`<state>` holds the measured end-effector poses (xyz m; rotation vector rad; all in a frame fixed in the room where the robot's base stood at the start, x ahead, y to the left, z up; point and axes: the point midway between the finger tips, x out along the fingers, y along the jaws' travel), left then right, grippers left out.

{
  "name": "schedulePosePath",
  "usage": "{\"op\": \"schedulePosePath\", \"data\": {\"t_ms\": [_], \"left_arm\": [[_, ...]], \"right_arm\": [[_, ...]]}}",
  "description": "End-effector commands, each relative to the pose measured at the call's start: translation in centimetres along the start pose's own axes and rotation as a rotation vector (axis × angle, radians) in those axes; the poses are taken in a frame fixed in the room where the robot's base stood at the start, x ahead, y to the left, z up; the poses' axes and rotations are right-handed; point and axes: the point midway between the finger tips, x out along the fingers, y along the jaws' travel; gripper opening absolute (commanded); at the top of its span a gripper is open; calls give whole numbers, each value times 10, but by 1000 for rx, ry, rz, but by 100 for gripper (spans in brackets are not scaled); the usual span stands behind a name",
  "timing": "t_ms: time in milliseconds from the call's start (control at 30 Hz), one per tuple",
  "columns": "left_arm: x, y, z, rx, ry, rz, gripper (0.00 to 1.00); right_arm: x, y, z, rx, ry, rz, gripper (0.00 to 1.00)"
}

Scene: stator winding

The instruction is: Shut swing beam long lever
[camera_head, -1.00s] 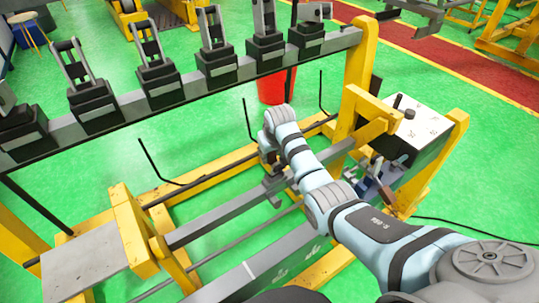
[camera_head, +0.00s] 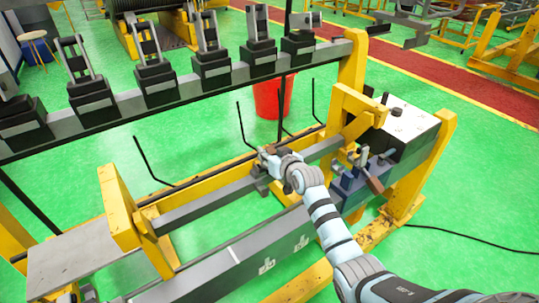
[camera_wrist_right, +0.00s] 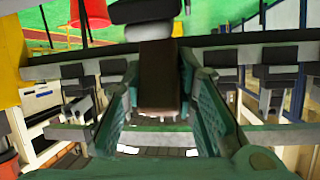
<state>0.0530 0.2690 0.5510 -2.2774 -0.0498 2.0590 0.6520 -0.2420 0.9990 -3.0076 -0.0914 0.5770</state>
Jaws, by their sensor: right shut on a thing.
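In the head view, the grey swing beam (camera_head: 205,207) runs diagonally across the yellow frame. My right gripper (camera_head: 267,157) is at a small fitting by the far part of this beam. In the right wrist view, the teal fingers of my right gripper (camera_wrist_right: 160,100) stand on both sides of a dark brown lever bar (camera_wrist_right: 157,75), with a black end above. The gripper is shut on this lever. In the head view, the gripper and wrist largely hide the lever. My left gripper is not in view.
A yellow frame (camera_head: 118,205) carries the beam, with a blue clamp unit (camera_head: 362,187) to the right. A row of black blocks on a grey rail (camera_head: 130,103) stands behind. A red bin (camera_head: 268,98) is beyond. Thin black rods rise near the gripper. The green floor is open.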

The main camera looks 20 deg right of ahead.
Motion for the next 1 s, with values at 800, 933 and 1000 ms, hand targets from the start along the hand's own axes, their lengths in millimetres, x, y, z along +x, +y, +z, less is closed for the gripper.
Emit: {"op": "schedulePosePath", "data": {"t_ms": [800, 933, 1000], "left_arm": [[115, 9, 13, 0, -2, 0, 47], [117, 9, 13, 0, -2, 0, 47], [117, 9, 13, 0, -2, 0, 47]], "right_arm": [[-14, 9, 41, 51, 405, -59, 0], [-14, 10, 42, 51, 401, -58, 0], [-14, 10, 42, 51, 400, -58, 0]]}}
